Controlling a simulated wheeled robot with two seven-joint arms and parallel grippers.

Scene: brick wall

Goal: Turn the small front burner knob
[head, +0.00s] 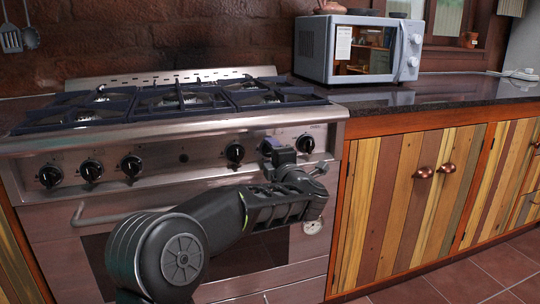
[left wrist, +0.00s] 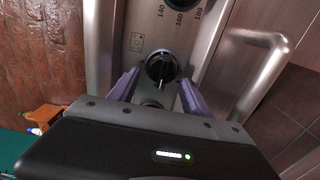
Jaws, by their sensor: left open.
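The stove's front panel carries a row of black knobs. One black knob (left wrist: 161,68) shows in the left wrist view between the two purple-blue fingers of my left gripper (left wrist: 158,88). The fingers are apart, one on each side of it; I cannot tell whether they touch it. In the head view my left gripper (head: 271,150) is at the right part of the panel and largely hides this knob. Uncovered knobs stand to its left (head: 235,153) and right (head: 305,144). Which one is labelled small front burner cannot be read. My right gripper is not in view.
A second knob (left wrist: 183,3) marked 140, 160, 180 is close by in the left wrist view. The oven handle (left wrist: 268,62) juts out below the panel. Burner grates (head: 180,98) are above. A microwave (head: 358,48) stands on the right counter.

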